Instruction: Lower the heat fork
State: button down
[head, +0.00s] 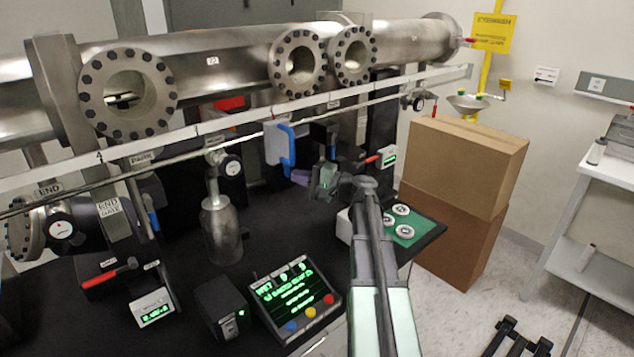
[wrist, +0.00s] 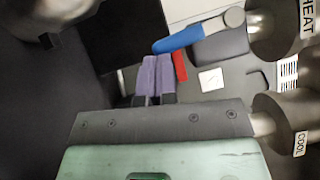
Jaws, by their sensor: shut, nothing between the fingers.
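My gripper (head: 301,178) has its purple fingers together and empty, under the pipe at the middle of the bench. In the wrist view the shut fingers (wrist: 157,62) point up, just below a blue handle (wrist: 180,40) joined to a rounded grey end. I cannot tell whether they touch it. A metal cylinder labelled HEAT (wrist: 270,35) is at the upper right of the wrist view. I cannot make out the whole heat fork. In the head view a blue handle (head: 287,150) stands upright just above my gripper.
A cylinder labelled COOL (wrist: 275,120) is at the right of the wrist view. A red piece (wrist: 180,66) lies beside the fingers. The large steel pipe (head: 220,55) and pale rail (head: 230,122) run above the bench. Cardboard boxes (head: 465,165) stand to the right.

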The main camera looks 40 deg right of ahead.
jog(key=shift+s+a+f+m+t+b, duration=0.1)
jog(key=shift+a+m+t+b, duration=0.15)
jog(key=shift+a, duration=0.1)
jog(key=shift+s+a+f+m+t+b, duration=0.1)
jog(key=shift+a+m+t+b, duration=0.05)
jog(key=shift+a+m, duration=0.15)
jog(key=shift+a, duration=0.3)
jog(key=shift+f, duration=0.1)
jog(key=b+v, duration=0.1)
jog(key=v, duration=0.9)
jog(key=shift+d, duration=0.35)
